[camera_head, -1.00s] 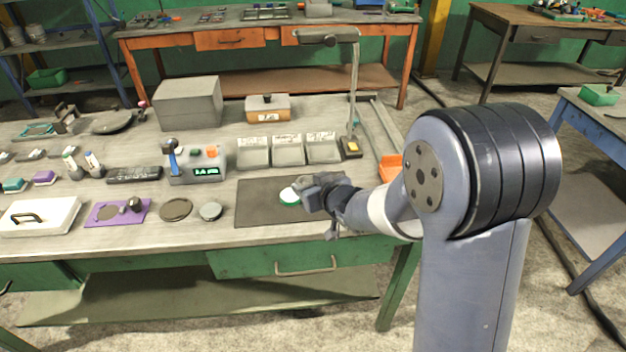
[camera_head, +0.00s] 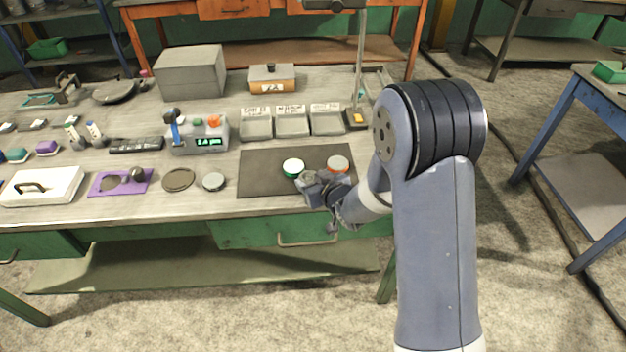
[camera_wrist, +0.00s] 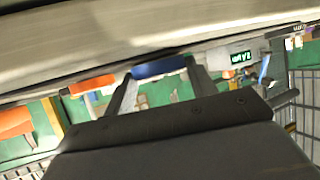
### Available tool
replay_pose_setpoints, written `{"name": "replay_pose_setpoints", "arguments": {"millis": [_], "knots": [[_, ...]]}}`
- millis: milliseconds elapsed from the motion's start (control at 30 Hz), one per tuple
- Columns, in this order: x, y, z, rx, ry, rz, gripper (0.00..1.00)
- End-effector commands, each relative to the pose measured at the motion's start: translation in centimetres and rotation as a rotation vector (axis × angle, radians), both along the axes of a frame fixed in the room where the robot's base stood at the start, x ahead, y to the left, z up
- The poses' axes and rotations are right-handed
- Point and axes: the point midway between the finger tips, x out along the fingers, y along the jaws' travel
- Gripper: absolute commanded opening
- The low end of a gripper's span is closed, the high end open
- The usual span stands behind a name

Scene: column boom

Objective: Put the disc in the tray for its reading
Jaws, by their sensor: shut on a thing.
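My gripper (camera_head: 312,190) is over the front edge of a dark mat (camera_head: 262,180). In the wrist view its two fingers (camera_wrist: 160,72) are shut on a blue-edged disc (camera_wrist: 158,67), seen nearly edge-on. In the head view this disc is hidden by the gripper. A white-topped disc with a green rim (camera_head: 293,166) and a disc with a red rim (camera_head: 338,163) lie on the mat. Three grey trays with white labels stand behind it: left (camera_head: 257,130), middle (camera_head: 293,127), right (camera_head: 328,125). The labels are too small to read surely.
A grey meter (camera_head: 185,146) with a green-lit display stands left of the trays; its digits are unclear. A grey disc (camera_head: 213,181) and a dark round pad (camera_head: 178,180) lie left of the mat. A lamp post (camera_head: 359,75) rises beside the right tray.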

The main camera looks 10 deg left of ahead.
Motion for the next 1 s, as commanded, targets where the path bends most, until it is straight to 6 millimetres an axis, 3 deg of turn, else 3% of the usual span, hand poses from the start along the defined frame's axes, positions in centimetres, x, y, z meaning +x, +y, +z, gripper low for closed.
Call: {"name": "replay_pose_setpoints", "arguments": {"millis": [267,300,533,900,1000], "knots": [[0.05,0.03,-0.27,0.002,-0.002,0.000,0.15],[0.01,0.00,-0.28,0.001,0.000,0.000,0.55],[0.01,0.01,-0.21,0.001,0.001,0.000,0.74],[0.00,0.00,0.29,0.001,0.001,0.000,0.76],[-0.79,-0.66,0.61,0.001,-0.002,-0.002,0.76]]}}
